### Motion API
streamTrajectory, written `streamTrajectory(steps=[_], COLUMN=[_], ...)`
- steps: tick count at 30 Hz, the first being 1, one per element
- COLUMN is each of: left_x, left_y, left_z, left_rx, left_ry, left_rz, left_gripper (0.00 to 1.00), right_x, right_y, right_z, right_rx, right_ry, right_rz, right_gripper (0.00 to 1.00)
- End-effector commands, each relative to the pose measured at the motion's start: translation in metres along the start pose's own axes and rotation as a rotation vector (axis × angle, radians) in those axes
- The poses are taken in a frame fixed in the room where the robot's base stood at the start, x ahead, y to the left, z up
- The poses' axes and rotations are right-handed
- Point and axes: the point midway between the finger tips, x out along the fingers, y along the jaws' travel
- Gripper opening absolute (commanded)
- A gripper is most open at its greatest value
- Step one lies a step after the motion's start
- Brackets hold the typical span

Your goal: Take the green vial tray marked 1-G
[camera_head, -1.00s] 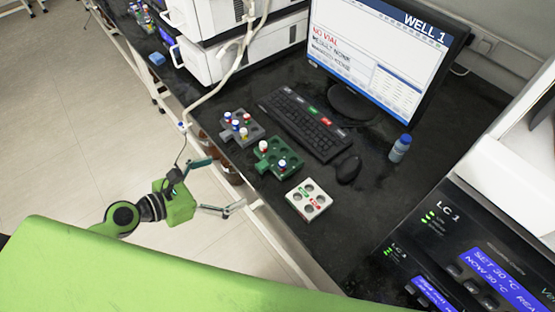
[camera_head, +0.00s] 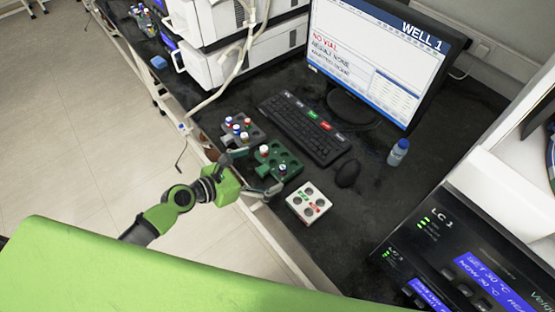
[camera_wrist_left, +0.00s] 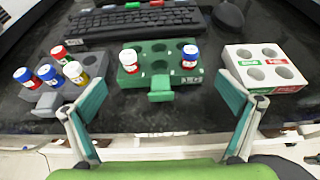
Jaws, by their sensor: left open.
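The green vial tray (camera_head: 288,165) sits on the black bench between a grey tray and a white tray. My left gripper (camera_head: 256,172) is open and empty at the bench's front edge. In the left wrist view its two fingers (camera_wrist_left: 161,108) stand apart on either side of the tab, nearer to me, not touching it. My right gripper is not in view.
The grey tray (camera_wrist_left: 42,97) holds several vials, left of the green one. The white tray (camera_head: 305,216) is at right. A keyboard (camera_head: 301,130), mouse (camera_head: 347,174), monitor (camera_head: 378,60) and blue bottle (camera_head: 398,153) stand behind. The bench between tray and mouse is clear.

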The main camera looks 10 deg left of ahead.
Motion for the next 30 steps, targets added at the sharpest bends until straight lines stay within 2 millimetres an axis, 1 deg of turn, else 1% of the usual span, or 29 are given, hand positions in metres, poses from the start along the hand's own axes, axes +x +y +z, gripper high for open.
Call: streamTrajectory(steps=[1,4,12,14,15,16,26,30], left_x=[0.008,0.017,0.019,0.019,0.019,0.019,0.019,0.017], left_y=[0.0,0.001,0.0,0.0,0.0,0.0,0.0,0.0], left_z=[0.0,0.0,-0.001,-0.001,-0.001,-0.001,0.0,0.005], left_rx=[-0.001,-0.001,0.0,0.0,0.0,0.0,0.0,-0.001], left_ry=[-0.001,-0.001,0.001,0.001,0.001,0.001,0.0,-0.001], left_rz=[0.001,0.001,0.0,0.0,0.0,0.0,0.0,0.0], left_gripper=[1.0,1.0,1.0,0.84,0.74,0.66,0.66,0.66], right_x=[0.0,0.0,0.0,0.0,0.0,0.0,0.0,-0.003], right_y=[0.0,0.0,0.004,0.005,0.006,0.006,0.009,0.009], right_z=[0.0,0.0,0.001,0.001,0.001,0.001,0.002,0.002], right_rx=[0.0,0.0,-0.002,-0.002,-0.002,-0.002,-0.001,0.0], right_ry=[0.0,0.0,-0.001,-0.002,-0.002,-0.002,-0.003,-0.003], right_rz=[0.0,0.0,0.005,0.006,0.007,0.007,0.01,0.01], right_gripper=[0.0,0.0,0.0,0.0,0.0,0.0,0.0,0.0])
